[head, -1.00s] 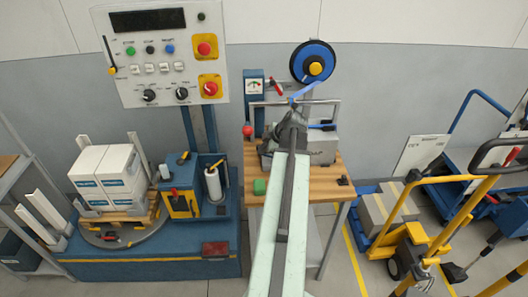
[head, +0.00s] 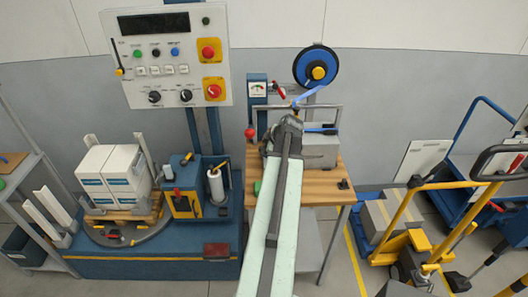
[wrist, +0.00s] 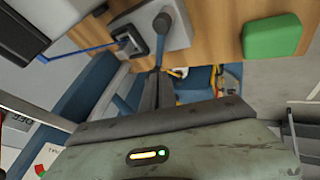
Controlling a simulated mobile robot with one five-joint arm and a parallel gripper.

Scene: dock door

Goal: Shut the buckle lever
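In the wrist view a grey lever (wrist: 160,45) with a rounded end stands out from a pale grey block (wrist: 184,32) on the wooden bench. Beside it is a dark square buckle (wrist: 130,43) with a blue strap (wrist: 75,50) running to the left. My gripper (wrist: 156,76) has its two dark fingers close together, just below the lever's near end; I cannot tell if they touch it. In the head view my gripper (head: 288,122) is over the bench at the grey machine (head: 318,150), and my arm hides the lever.
A green block (wrist: 273,35) lies on the bench (head: 318,188), mostly behind my arm in the head view. A red ball knob (head: 250,133) and a blue strap reel (head: 317,67) are close by. A yellow cart (head: 425,235) stands right.

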